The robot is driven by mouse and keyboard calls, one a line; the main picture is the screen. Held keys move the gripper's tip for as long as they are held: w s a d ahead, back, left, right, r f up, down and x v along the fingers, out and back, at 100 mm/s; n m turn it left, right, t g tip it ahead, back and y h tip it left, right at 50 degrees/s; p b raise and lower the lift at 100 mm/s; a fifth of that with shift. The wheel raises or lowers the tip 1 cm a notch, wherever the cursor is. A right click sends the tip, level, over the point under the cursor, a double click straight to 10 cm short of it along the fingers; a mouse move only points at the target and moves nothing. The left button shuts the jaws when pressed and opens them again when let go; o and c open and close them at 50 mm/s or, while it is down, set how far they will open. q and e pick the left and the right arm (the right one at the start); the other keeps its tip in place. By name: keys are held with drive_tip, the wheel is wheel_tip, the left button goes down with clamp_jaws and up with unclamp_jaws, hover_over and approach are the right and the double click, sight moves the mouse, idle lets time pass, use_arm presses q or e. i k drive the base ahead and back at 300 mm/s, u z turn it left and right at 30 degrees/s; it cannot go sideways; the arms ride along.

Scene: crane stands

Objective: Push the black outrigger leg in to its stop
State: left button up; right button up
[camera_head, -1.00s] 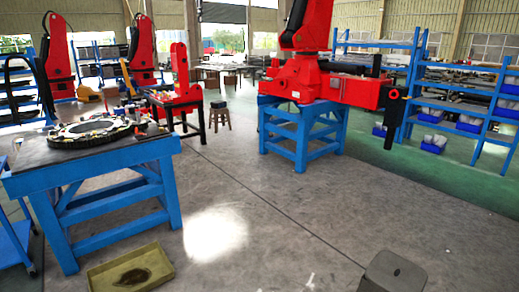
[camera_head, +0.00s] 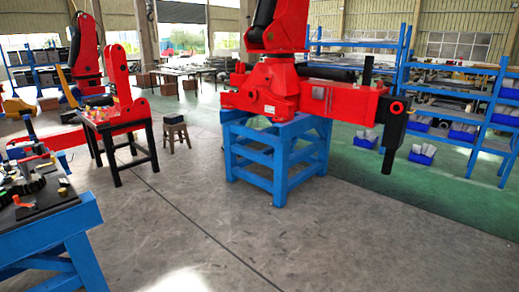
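The red crane (camera_head: 275,85) sits on a blue stand (camera_head: 275,160) right of the middle. The black outrigger leg (camera_head: 392,130) stands upright at the right end of the crane's red horizontal beam (camera_head: 345,103). A thin black post (camera_head: 367,72) rises just left of the leg's top. I cannot tell from here how far the leg is out of the beam. Neither of my grippers shows in the head view.
A blue table (camera_head: 50,225) with parts on it is at the left edge. A black stand (camera_head: 122,145) and a small stool (camera_head: 175,133) are behind it. Blue shelves (camera_head: 455,90) stand at the back right. The floor (camera_head: 270,240) in front of the crane is clear.

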sight(394, 111)
drive_tip(key=z, duration=0.15)
drive_tip(key=i, duration=2.55)
drive_tip(key=z, duration=0.3)
drive_tip(key=i, duration=2.2)
drive_tip(key=z, duration=0.1)
